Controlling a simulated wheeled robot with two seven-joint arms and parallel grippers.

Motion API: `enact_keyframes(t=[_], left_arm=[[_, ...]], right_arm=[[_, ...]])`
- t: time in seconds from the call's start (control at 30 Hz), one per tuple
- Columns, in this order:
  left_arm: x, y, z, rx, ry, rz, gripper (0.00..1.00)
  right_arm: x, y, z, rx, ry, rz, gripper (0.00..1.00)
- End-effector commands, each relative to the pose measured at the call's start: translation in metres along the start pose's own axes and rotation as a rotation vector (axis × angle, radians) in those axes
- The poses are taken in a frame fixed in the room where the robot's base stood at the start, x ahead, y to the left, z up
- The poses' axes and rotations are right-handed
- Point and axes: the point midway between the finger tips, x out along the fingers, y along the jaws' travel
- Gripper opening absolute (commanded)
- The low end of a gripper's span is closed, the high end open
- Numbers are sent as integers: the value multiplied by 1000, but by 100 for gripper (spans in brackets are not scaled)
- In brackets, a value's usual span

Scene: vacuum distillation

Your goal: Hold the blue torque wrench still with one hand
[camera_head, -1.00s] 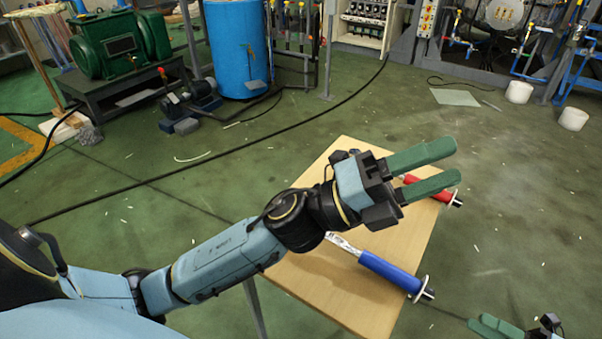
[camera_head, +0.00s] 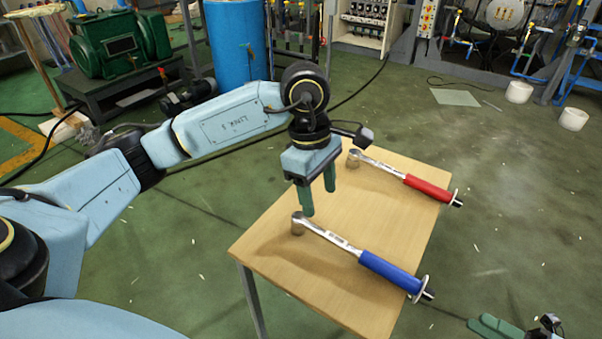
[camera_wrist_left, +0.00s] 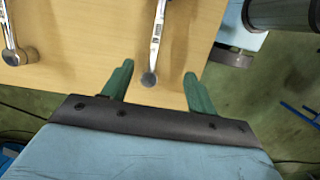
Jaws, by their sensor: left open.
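The blue torque wrench (camera_head: 392,272) lies on the wooden table, its handle toward the front right edge and its metal head (camera_head: 298,225) toward the left. My left gripper (camera_head: 318,200) points down, open and empty, above the table close to that head. In the left wrist view, a wrench head (camera_wrist_left: 149,79), apparently the blue one's, appears between the two separated green fingers (camera_wrist_left: 155,80); the height gap is hard to judge. My right gripper (camera_head: 495,326) shows only partly at the bottom right, away from the table.
The red torque wrench (camera_head: 428,188) lies farther back on the wooden table (camera_head: 265,252); its metal end appears at left in the left wrist view (camera_wrist_left: 14,56). Green floor around the table is mostly clear. A blue barrel (camera_head: 232,45) and green motor (camera_head: 105,45) stand behind.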

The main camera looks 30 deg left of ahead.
Motion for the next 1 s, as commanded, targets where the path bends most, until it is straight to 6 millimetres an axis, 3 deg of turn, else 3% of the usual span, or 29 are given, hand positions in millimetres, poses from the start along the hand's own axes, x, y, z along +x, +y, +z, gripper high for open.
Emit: enact_keyframes(t=[0.1, 0.33, 0.8, 1.0], left_arm=[[-13, 5, -27, -15, 119, 7, 58], [-10, 6, -44, -26, 182, 5, 58], [75, 6, -58, -26, 177, 3, 58], [102, 6, -62, -25, 176, 3, 58]], right_arm=[[0, 0, 0, 0, 0, 0, 36], [0, 0, 0, 0, 0, 0, 36], [0, 0, 0, 0, 0, 0, 36], [0, 0, 0, 0, 0, 0, 36]])
